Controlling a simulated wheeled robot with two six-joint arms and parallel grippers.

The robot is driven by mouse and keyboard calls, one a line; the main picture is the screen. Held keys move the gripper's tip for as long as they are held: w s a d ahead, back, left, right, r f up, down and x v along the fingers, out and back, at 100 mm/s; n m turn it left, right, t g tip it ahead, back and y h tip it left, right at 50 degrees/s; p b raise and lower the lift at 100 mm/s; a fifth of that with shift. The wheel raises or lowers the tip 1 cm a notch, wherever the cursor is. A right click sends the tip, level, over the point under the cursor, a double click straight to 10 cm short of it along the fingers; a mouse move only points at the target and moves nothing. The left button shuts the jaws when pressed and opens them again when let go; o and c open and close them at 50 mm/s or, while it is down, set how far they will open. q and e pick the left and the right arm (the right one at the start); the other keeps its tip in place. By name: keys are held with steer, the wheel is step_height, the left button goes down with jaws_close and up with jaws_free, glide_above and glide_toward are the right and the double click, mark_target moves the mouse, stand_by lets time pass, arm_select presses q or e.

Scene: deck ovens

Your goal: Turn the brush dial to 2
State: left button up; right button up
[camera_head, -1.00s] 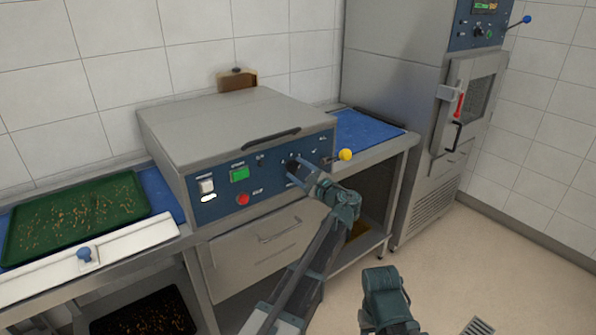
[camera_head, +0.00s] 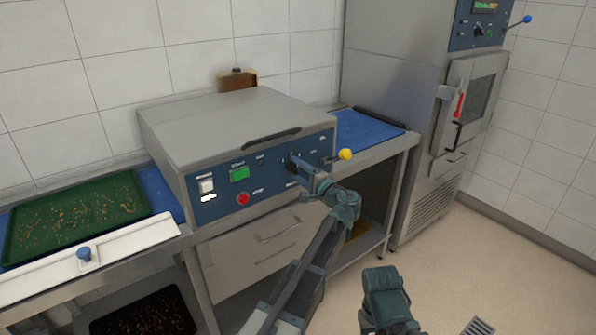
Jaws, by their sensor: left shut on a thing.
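The dial (camera_head: 291,161) is a small dark knob on the blue control panel (camera_head: 222,203) of the steel machine (camera_head: 220,120). My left gripper (camera_head: 296,164) reaches up to the panel and is shut on the dial. The fingers hide most of the dial, and its pointer and scale marks are too small to read. My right gripper (camera_head: 385,292) hangs low over the floor at the bottom, away from the machine; its fingertips do not show clearly.
A yellow-knobbed lever (camera_head: 345,155) juts out just right of my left gripper. A green tray (camera_head: 75,222) lies at the left.

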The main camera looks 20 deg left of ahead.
arm_select(q)
steer(key=shift+s, duration=0.1)
stand_by(0.4)
steer(key=o, duration=1.3)
steer(key=shift+o, duration=0.2)
steer(key=shift+d, duration=0.1)
arm_select(e)
steer(key=shift+d, duration=0.1)
